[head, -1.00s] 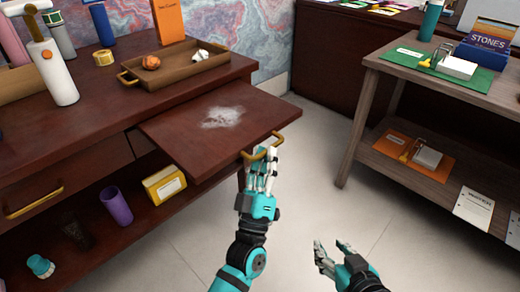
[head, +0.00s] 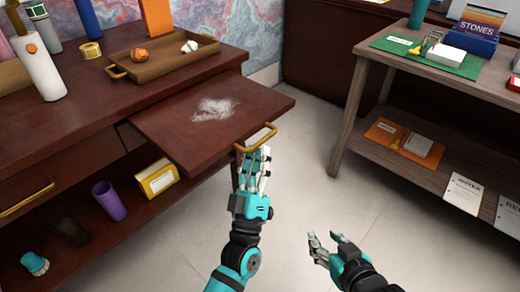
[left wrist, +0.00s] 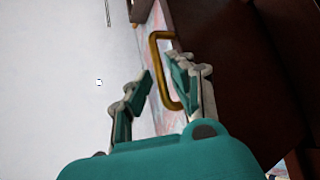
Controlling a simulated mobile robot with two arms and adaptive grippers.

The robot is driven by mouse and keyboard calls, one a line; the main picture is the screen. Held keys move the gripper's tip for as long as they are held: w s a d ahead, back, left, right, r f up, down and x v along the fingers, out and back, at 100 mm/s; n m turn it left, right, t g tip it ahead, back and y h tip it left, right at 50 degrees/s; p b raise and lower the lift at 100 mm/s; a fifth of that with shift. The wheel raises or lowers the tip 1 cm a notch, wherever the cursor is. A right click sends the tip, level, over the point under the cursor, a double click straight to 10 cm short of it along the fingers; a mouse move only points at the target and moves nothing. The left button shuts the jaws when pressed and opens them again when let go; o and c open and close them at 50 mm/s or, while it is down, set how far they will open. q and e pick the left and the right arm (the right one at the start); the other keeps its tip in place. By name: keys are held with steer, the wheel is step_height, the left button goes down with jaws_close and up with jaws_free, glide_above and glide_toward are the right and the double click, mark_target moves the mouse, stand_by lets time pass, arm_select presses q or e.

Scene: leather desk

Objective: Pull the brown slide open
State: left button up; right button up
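The brown slide (head: 180,139) is a flat dark red-brown board standing well out from the desk, with a pale smudge on top. Its gold bar handle (head: 258,137) is on the front edge and also shows in the left wrist view (left wrist: 158,66). My left gripper (head: 252,155) is just below and in front of the handle, fingers pointing up at it. In the left wrist view its fingers (left wrist: 159,84) are apart, with the handle beside the right finger; I cannot tell whether they touch. My right gripper (head: 325,244) is open and empty above the floor.
The desk (head: 60,130) carries a tray (head: 130,69) with small objects and several bottles. A purple cup (head: 110,200) and a yellow box (head: 158,178) stand on its lower shelf. A wooden shelf unit (head: 345,115) stands at right. Floor (head: 300,160) between is clear.

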arm_select(q)
steer(key=v, duration=1)
steer(key=shift+s, duration=0.2)
steer(key=shift+w, duration=0.1)
